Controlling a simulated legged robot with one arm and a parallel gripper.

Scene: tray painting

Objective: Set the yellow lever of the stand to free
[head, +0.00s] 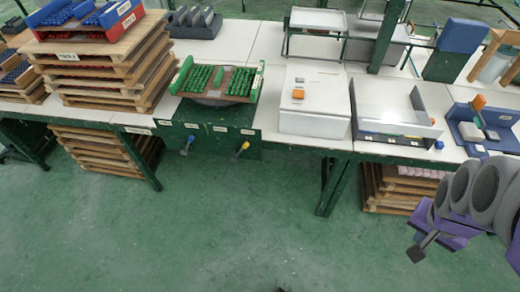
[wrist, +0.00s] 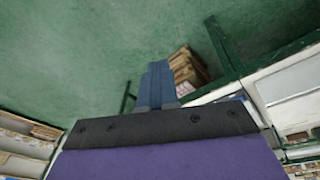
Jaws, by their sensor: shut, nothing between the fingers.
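The green stand (head: 215,113) sits at the edge of the workbench in the head view and bears a tray of green parts (head: 238,83). The yellow lever (head: 243,147) is on the right of its front, its handle slanting down and slightly left. A blue lever (head: 187,144) is to its left. Small white labels are above the levers, too small to read. My gripper (head: 416,252) is far to the right of the stand, in front of the benches and apart from everything. In the wrist view its blue fingers (wrist: 157,82) are together and empty; the levers are not seen there.
Stacked wooden pallets (head: 105,70) stand left of the stand. A white box (head: 313,108) and an open metal tray (head: 392,112) are on the bench to its right. The green floor (head: 230,220) before the stand is clear.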

